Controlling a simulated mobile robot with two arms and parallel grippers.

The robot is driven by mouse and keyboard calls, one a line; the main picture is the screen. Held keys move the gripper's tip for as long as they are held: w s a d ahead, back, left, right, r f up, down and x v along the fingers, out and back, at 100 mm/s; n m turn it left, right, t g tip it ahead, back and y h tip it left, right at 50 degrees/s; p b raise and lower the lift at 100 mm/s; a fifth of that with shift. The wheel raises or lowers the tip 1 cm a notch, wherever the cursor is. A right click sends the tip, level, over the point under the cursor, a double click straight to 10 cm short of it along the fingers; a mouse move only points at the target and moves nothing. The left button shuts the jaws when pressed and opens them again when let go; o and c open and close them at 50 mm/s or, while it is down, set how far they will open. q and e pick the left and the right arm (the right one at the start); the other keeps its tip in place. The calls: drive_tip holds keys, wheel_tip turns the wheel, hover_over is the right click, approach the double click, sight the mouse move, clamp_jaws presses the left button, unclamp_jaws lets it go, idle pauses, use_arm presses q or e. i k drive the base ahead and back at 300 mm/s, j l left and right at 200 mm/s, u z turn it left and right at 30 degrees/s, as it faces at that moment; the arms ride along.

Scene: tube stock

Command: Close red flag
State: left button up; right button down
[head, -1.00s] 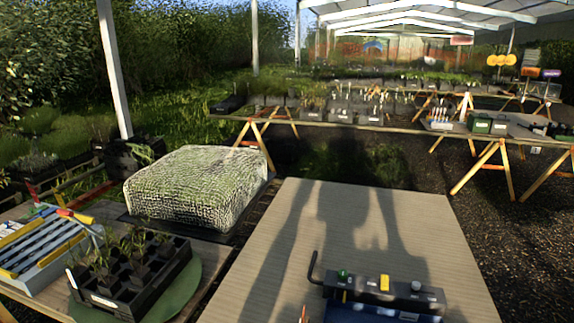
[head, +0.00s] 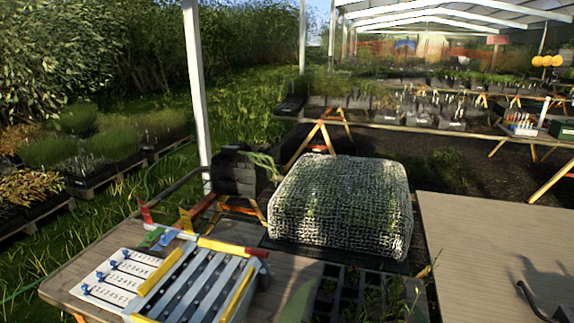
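A red flag (head: 146,213) stands up at the back left of a slatted rack (head: 195,285) on the wooden table to the left. A yellow flag (head: 186,221) also stands up, just right of it. A green piece (head: 152,236) and a blue piece (head: 170,237) lie lower, between the flags and the rack. A yellow bar with a red end (head: 233,248) runs along the rack's back edge. Neither of my grippers is in view.
A white panel (head: 118,275) with numbered rows and blue knobs lies left of the rack. A black cell tray (head: 350,290) with seedlings stands to its right. A net-covered block (head: 340,210) stands behind. A bare table (head: 490,250) is at right.

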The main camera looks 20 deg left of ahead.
sight(145, 212)
drive_tip(key=j+z, duration=0.15)
drive_tip(key=j, duration=0.45)
drive_tip(key=j+z, duration=0.15)
drive_tip(key=j, duration=0.5)
drive_tip(key=j+z, duration=0.15)
drive_tip(key=j, duration=0.45)
drive_tip(key=k+j+z, duration=0.15)
drive_tip(key=j, duration=0.45)
drive_tip(key=k+j+z, duration=0.15)
drive_tip(key=j, duration=0.9)
drive_tip(key=i+j+u, duration=0.15)
drive_tip(key=j, duration=0.3)
drive_tip(key=i+j, duration=0.1)
drive_tip(key=j, duration=0.35)
drive_tip(key=j+u, duration=0.05)
